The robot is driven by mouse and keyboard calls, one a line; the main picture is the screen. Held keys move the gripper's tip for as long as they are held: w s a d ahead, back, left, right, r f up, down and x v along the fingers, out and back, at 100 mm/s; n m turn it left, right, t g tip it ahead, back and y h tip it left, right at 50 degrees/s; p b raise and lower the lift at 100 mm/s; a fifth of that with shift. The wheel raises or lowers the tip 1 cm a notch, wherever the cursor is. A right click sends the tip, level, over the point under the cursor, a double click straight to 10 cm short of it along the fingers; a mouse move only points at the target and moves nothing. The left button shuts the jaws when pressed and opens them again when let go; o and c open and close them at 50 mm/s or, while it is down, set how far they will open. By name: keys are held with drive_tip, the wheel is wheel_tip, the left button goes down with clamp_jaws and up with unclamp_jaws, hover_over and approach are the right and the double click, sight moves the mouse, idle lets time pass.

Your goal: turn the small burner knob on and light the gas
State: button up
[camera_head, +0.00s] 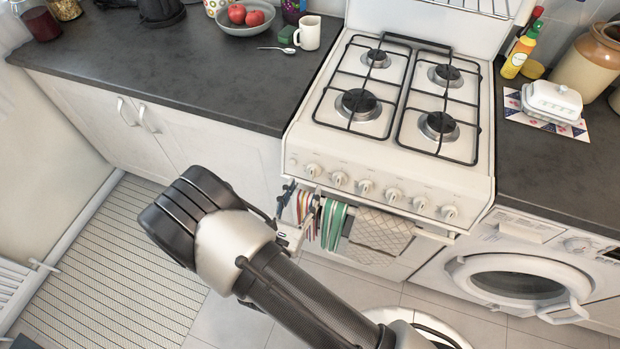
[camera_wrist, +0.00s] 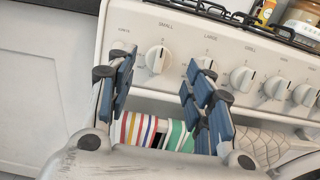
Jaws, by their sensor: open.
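The white cooker (camera_head: 385,130) has a row of round white knobs along its front. In the wrist view, the knob (camera_wrist: 158,59) beneath a label that appears to read "SMALL" shows between my fingers, with its pointer line near upright. No flame shows on the burners, including the back-left burner (camera_head: 376,58). My gripper (camera_head: 298,205) is in front of the left end of the knob row. In the wrist view, my gripper (camera_wrist: 163,62) has its two blue-padded fingers apart, with nothing held. The left finger covers part of the leftmost knob; contact with any knob cannot be told.
Striped towels (camera_head: 333,222) and a quilted cloth (camera_head: 378,235) hang below the knobs, close beneath my fingers. A washing machine (camera_head: 518,275) stands at the right. The dark counter (camera_head: 180,75) and white cupboards (camera_head: 165,130) are at the left. Open floor (camera_head: 130,260) lies at the lower left.

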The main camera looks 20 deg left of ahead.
sight(311, 174)
drive_tip(key=w, duration=0.4)
drive_tip(key=w+b, duration=0.1)
drive_tip(key=shift+w+d, duration=0.25)
drive_tip(key=shift+w, duration=0.15)
drive_tip(key=shift+c, duration=0.4)
drive_tip(key=c, duration=0.9)
